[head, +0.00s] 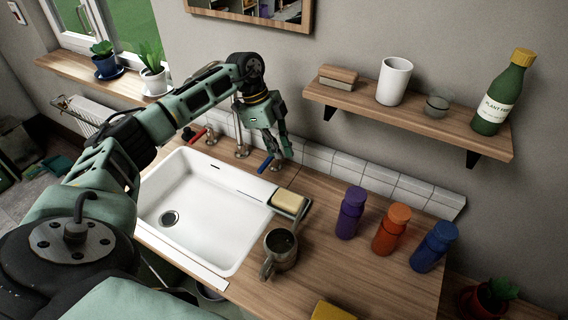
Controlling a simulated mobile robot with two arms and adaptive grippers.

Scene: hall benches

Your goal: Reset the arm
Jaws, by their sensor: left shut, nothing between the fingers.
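My left arm comes in from the left and reaches over the white sink. My left gripper (279,150) is at its end, pointing down near the tap and the tiled splashback. It is shut and holds nothing. The blue tap handle (265,164) is close beside the gripper in the picture; I cannot tell whether they touch. My right gripper is not in view.
A soap dish with a yellow sponge (289,202), a mug (280,250) and purple (350,212), orange (391,229) and blue (433,247) bottles stand on the counter. A shelf (411,117) with a cup and green bottle hangs above. The sink (192,232) is empty.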

